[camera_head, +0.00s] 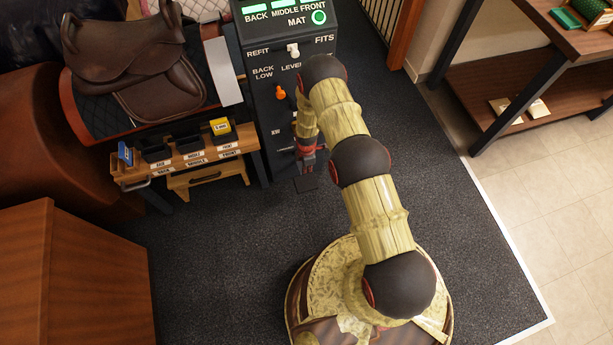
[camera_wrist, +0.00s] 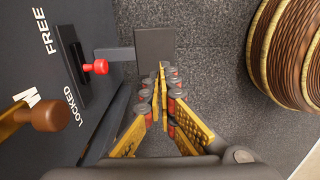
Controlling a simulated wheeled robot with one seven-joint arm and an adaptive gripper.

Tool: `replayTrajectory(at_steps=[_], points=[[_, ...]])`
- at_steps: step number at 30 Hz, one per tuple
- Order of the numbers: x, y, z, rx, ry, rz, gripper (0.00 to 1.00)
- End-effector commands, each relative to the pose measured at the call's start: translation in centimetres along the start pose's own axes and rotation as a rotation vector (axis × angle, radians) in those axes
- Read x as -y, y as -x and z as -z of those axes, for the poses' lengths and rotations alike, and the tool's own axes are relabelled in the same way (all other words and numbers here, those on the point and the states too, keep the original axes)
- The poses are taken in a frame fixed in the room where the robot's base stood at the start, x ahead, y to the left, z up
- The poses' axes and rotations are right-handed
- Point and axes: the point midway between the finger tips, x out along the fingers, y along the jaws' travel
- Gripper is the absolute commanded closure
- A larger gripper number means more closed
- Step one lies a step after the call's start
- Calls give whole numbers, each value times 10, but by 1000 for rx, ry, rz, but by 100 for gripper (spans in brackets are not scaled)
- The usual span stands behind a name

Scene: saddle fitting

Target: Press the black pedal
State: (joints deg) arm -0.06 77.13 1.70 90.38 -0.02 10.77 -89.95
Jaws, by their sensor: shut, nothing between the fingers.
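The black pedal (camera_wrist: 155,46) is a flat dark square plate on a short arm that sticks out from the lower part of the dark console. It also shows in the head view (camera_head: 307,185), low in front of the console. My gripper (camera_wrist: 163,70) is shut and empty, its fingertips together at the pedal's near edge in the wrist view. In the head view my gripper (camera_head: 306,167) points down just by the pedal. I cannot tell whether the fingertips touch it.
The console (camera_head: 290,75) carries green-lit buttons, a white switch (camera_head: 293,49) and an orange knob (camera_head: 280,92). A red knob (camera_wrist: 97,67) sits in a FREE/LOCKED slot close to the pedal. A wooden bench (camera_head: 185,165) with bins stands left. Dark mat (camera_head: 215,270) is clear in front.

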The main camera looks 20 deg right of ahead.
Motion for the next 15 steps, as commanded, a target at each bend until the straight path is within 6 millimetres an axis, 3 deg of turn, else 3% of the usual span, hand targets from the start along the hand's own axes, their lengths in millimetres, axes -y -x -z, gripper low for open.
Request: replayTrajectory(at_steps=[15], points=[[1,-99,0,0,-1,2,100]])
